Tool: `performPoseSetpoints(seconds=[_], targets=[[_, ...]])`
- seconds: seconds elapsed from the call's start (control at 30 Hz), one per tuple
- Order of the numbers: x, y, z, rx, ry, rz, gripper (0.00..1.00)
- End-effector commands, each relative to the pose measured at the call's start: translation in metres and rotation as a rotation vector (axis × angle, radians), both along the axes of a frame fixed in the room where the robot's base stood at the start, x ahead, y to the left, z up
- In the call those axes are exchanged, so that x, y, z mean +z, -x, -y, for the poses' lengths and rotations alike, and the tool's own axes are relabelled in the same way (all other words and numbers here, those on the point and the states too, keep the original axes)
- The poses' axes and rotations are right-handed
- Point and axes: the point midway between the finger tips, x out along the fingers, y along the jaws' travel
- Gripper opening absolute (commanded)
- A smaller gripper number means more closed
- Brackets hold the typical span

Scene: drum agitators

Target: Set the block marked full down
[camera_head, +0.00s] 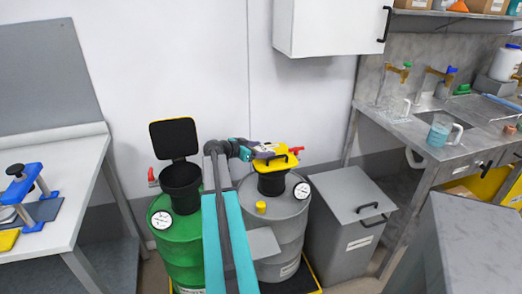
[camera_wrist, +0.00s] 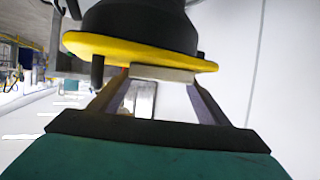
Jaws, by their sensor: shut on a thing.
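My gripper (camera_head: 262,151) is above the grey drum (camera_head: 285,230), at the left side of its yellow-topped funnel (camera_head: 272,165). In the wrist view its two fingers (camera_wrist: 160,82) are closed on a small pale block (camera_wrist: 162,73). The block is just in front of a yellow rim (camera_wrist: 90,45) with a dark part above it; I cannot tell whether they touch. No marking can be read on the block, so I cannot confirm the word full. The block is too small to make out clearly in the head view.
A green drum (camera_head: 175,245) with a black funnel and raised lid (camera_head: 174,139) stands left. A grey lidded bin (camera_head: 350,225) stands right. A white table (camera_head: 50,200) is far left; a sink bench (camera_head: 440,130) is at right. My arm hides part of both drums.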

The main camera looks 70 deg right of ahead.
Motion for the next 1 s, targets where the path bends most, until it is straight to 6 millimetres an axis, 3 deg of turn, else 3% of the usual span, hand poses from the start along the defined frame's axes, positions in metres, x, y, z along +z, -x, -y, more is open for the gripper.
performPoseSetpoints(seconds=[0.2,0.23,0.3,0.77,1.0], targets=[[-0.003,0.000,0.000,0.001,0.000,0.000,0.47],[-0.002,0.000,0.000,0.001,0.000,0.000,0.71],[-0.002,-0.001,0.000,0.001,0.000,0.000,0.78],[0.001,-0.001,-0.001,0.001,0.000,0.000,0.78],[0.009,-0.012,-0.023,0.004,0.001,0.001,0.78]])
